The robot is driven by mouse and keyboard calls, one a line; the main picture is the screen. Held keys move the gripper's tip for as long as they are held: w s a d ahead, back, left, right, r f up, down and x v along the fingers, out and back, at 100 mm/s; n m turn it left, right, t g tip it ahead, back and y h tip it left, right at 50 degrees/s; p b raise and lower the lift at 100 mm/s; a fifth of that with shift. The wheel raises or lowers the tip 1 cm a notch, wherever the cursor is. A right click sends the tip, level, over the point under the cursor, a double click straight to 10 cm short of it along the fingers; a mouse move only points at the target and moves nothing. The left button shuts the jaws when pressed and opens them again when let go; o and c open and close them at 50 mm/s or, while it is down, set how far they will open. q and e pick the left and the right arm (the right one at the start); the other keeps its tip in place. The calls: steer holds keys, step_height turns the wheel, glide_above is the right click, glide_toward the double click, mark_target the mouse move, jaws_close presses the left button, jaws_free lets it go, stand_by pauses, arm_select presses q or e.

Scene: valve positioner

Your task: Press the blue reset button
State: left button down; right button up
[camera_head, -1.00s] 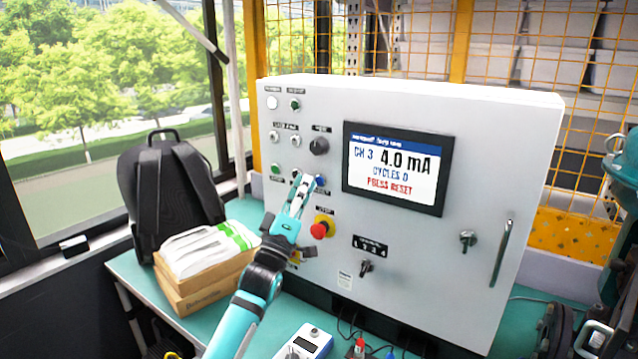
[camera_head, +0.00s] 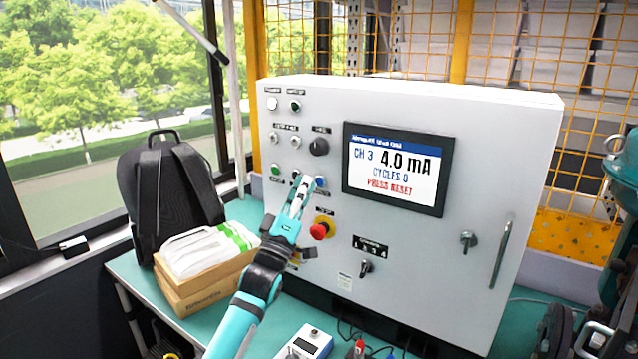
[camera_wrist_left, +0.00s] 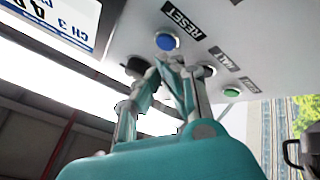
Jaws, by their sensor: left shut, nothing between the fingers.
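The blue reset button (camera_head: 320,182) is on the white control cabinet (camera_head: 480,150), left of the screen. It also shows in the left wrist view (camera_wrist_left: 166,41) beside the RESET label (camera_wrist_left: 183,18). My left gripper (camera_head: 304,180) is shut and empty, with its fingertips near the panel, just left of the blue button. In the left wrist view its fingertips (camera_wrist_left: 172,64) are close to the blue button, whose face is uncovered. I cannot tell whether they touch the panel. The screen (camera_head: 395,168) reads 4.0 mA, CYCLES 0 and PRESS RESET. My right gripper is not in view.
A red stop button (camera_head: 318,231) on a yellow surround is below the blue button. A green button (camera_head: 276,170) is to the left, and a dark knob (camera_head: 318,147) is above. Boxes and a backpack (camera_head: 170,190) stand left of the cabinet.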

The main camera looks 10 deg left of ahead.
arm_select(q)
steer(key=shift+w, duration=0.1)
steer(key=shift+w+d, duration=0.15)
steer(key=shift+w, duration=0.15)
steer(key=shift+w+d+b, duration=0.1)
steer(key=shift+w+b, duration=0.25)
steer(key=shift+b, duration=0.05)
stand_by(0.6)
steer(key=shift+s, duration=0.15)
steer(key=shift+s+a+p, duration=0.25)
steer(key=shift+s+p, duration=0.3)
steer(key=shift+s, duration=0.1)
